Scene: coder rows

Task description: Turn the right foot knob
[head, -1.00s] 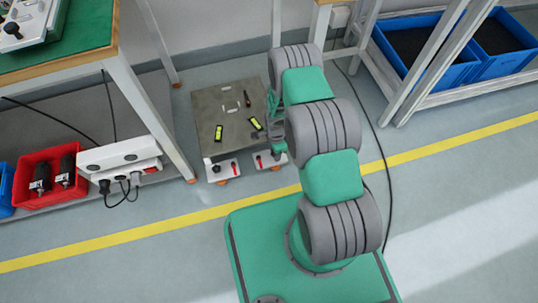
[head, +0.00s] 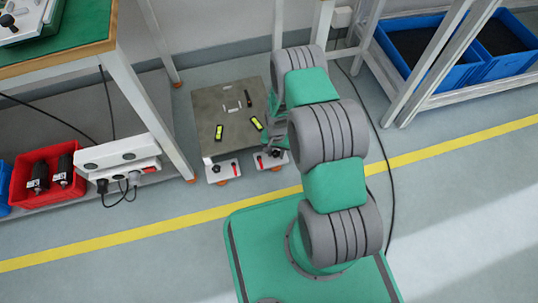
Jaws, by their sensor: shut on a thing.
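A low unit with a grey metal top (head: 207,107) stands on the floor at the centre. Two white feet stick out at its front, with orange pads below. The left foot (head: 222,171) has a black knob (head: 216,168) and a red lever. The right foot (head: 268,166) has a red lever (head: 260,162) and a dark knob (head: 276,152) at my gripper. My gripper (head: 275,149) is low over the right foot, small and partly hidden by my arm. It is shut on the right foot knob, though the fingers are hard to make out.
Two yellow-green items (head: 219,132) and small parts lie on the metal top. A workbench (head: 70,62) with a power strip (head: 120,153) and red bin (head: 30,184) is at left. Blue bins (head: 425,62) sit on a rack at right. A black cable (head: 385,170) crosses the floor.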

